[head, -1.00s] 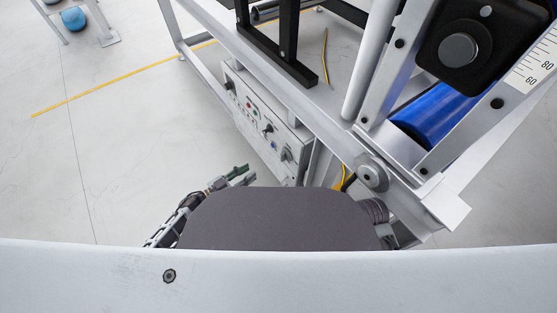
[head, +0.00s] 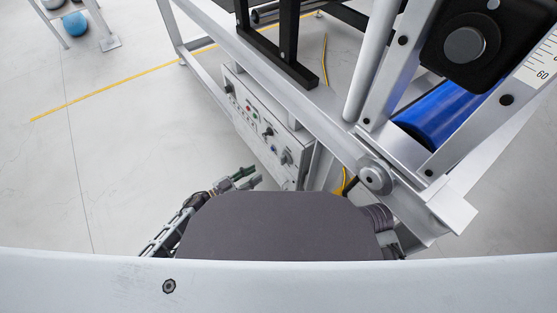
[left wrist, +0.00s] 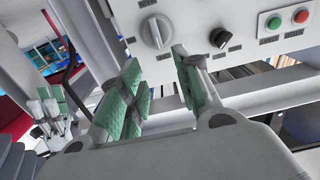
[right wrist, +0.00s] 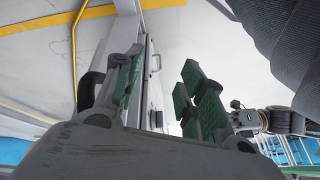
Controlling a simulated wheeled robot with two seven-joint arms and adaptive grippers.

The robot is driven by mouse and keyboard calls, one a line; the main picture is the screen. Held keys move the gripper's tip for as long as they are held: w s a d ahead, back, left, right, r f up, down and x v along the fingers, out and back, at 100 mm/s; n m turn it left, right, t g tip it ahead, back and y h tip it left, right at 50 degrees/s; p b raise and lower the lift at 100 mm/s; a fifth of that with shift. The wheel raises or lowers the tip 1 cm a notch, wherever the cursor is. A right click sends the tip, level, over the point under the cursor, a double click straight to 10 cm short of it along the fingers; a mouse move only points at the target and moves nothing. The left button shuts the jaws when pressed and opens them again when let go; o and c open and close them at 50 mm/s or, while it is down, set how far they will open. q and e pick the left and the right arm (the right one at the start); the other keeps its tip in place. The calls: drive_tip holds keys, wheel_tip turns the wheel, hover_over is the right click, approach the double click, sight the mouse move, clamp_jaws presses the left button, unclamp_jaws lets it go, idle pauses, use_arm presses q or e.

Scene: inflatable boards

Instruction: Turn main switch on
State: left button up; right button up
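The control panel (head: 265,125) is a light box with knobs and coloured buttons, low on the machine frame. A large grey rotary knob, which looks like the main switch (left wrist: 156,32), shows in the left wrist view and near the panel's close end in the head view (head: 287,158). Its pointer is near upright in the left wrist view. My left gripper (left wrist: 158,78) is open and empty, with green pads, facing the panel below the knob and apart from it. My right gripper (right wrist: 160,88) is open and empty; it is hidden in the head view.
A smaller black knob (left wrist: 220,37), a green button (left wrist: 274,23) and a red button (left wrist: 301,16) sit right of the grey knob. The white machine frame (head: 345,145) and a blue roller (head: 440,122) stand at the right. The floor left of the panel is clear.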

sight(281, 158)
use_arm(q)
drive_tip(key=b+x, duration=0.3)
drive_tip(key=x, duration=0.9)
use_arm(e)
wheel_tip(281, 158, down, 8)
drive_tip(key=a+t+y, duration=0.1)
drive_tip(key=a, duration=0.1)
drive_tip(key=shift+w+r+m, duration=0.25)
drive_tip(key=shift+m, duration=0.05)
use_arm(q)
clamp_jaws()
use_arm(e)
drive_tip(key=shift+d+t, duration=0.1)
drive_tip(key=shift+t, duration=0.2)
